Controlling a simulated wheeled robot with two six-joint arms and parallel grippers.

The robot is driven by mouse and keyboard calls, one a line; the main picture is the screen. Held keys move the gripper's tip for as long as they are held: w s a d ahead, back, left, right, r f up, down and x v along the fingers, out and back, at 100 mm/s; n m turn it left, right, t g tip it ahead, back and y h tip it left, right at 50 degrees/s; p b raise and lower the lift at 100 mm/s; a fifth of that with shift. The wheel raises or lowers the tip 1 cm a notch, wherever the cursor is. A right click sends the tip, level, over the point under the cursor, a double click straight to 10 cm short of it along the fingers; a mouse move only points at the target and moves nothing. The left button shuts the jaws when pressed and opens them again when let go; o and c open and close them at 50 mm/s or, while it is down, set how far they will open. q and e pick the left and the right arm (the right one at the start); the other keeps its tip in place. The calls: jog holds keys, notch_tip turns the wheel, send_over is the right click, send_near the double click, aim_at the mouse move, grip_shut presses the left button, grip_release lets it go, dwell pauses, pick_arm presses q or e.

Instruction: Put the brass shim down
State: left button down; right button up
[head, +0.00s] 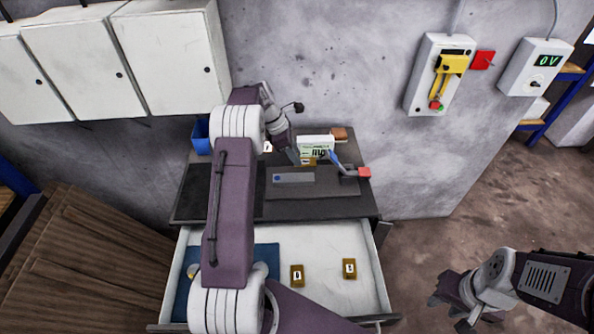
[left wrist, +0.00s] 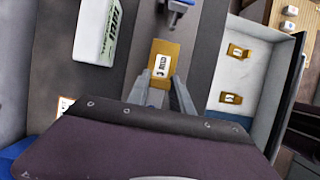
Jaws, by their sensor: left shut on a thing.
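My left gripper (left wrist: 165,95) is shut on the brass shim (left wrist: 163,60), a flat brass-coloured piece with a white label. In the head view the shim (head: 308,161) shows just past the left fingertips (head: 298,158), above the dark bench top (head: 195,195). The left wrist view shows the shim between the two fingers, over a grey surface; whether it touches that surface cannot be told. My right gripper (head: 450,306) is at the lower right of the head view, with its fingers apart and empty, away from the bench.
Two brass pieces, one left (head: 297,275) and one right (head: 349,268), lie in the open drawer (head: 325,240) with a blue mat (head: 265,255).

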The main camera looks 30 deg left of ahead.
aim_at(299, 177)
pick_arm(q)
notch_tip(299, 177, down, 3)
jog(key=shift+f, duration=0.1)
jog(key=shift+s+f, duration=0.15)
jog(key=shift+s, duration=0.05)
jog(key=shift+f+p, duration=0.3)
notch_tip(299, 177, down, 3)
jog(key=shift+r+p, duration=0.1)
jog(key=shift+p, duration=0.2)
jog(key=shift+w+f, duration=0.15)
jog(key=shift+f, duration=0.15)
jog(key=c, duration=0.8)
grip_release()
jog(key=shift+c, duration=0.2)
